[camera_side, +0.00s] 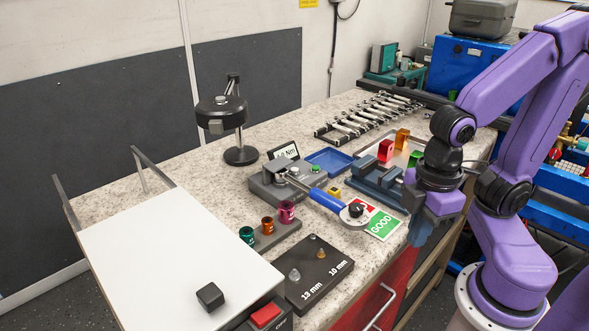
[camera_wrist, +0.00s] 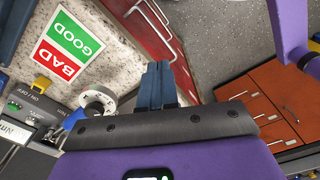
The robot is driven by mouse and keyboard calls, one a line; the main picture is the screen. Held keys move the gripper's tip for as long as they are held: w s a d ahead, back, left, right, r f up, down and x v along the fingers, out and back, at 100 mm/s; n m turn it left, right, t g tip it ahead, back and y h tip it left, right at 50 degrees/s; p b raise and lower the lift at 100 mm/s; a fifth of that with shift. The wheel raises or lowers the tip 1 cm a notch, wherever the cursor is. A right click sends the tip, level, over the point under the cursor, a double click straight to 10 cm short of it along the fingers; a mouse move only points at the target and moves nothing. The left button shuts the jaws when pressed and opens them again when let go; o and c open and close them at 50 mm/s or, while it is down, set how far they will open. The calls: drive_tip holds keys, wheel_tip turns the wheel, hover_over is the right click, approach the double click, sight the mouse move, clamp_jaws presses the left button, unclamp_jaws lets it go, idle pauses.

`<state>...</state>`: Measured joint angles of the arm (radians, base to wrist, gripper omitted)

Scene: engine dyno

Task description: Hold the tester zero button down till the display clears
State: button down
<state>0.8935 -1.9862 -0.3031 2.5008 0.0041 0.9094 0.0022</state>
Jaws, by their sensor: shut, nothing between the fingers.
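The grey torque tester (camera_side: 272,190) stands on the bench, its small display (camera_side: 284,151) tilted up at the back with a reading ending in "Nm". A green button (camera_side: 316,168) shows on its right side. I cannot tell for sure which control is the zero button. A torque wrench with a blue handle (camera_side: 327,200) lies across the tester. My gripper (camera_side: 424,232) is shut and empty, pointing down beyond the bench's front edge, well right of the tester. In the wrist view its blue fingers (camera_wrist: 157,84) are together; the tester's display (camera_wrist: 14,131) shows at the lower left, partly cut off.
A GOOD/BAD card (camera_side: 384,225) lies between tester and gripper. Beside it stands a blue-grey vise-like fixture (camera_side: 375,183). Coloured sockets (camera_side: 268,225), a black 13 mm/10 mm block (camera_side: 313,270), a blue tray (camera_side: 330,160) and a wrench rack (camera_side: 365,118) surround the tester.

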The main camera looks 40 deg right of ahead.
drive_tip(key=w+a+m, duration=0.1)
drive_tip(key=w+m, duration=0.1)
drive_tip(key=w, duration=0.1)
drive_tip(key=w+a+m+y, duration=0.1)
drive_tip(key=w+a, duration=0.1)
drive_tip(key=w, duration=0.2)
drive_tip(key=w+a+r+m+t+y, duration=0.1)
drive_tip(key=w+m, duration=0.1)
drive_tip(key=w, duration=0.1)
drive_tip(key=shift+w+a+m, duration=0.15)
drive_tip(key=shift+m, duration=0.15)
wheel_tip(320, 180, up, 3)
drive_tip(key=m+t, duration=0.6)
drive_tip(key=m, duration=0.4)
hover_over(298, 171)
drive_tip(key=s+a, duration=0.6)
drive_tip(key=a, duration=0.1)
drive_tip(key=shift+s+r+y, duration=0.15)
drive_tip(key=shift+r+y, duration=0.05)
drive_tip(key=shift+y, duration=0.1)
drive_tip(key=w+d+r+m+t+h, duration=0.2)
drive_tip(key=w+d+m, duration=0.2)
drive_tip(key=w+d, duration=0.2)
drive_tip(key=shift+w+d+m, duration=0.2)
drive_tip(key=shift+d+m, duration=0.2)
drive_tip(key=shift+d, duration=0.1)
drive_tip(key=shift+f, duration=4.4)
drive_tip(key=shift+f, duration=0.1)
drive_tip(key=shift+f, duration=0.3)
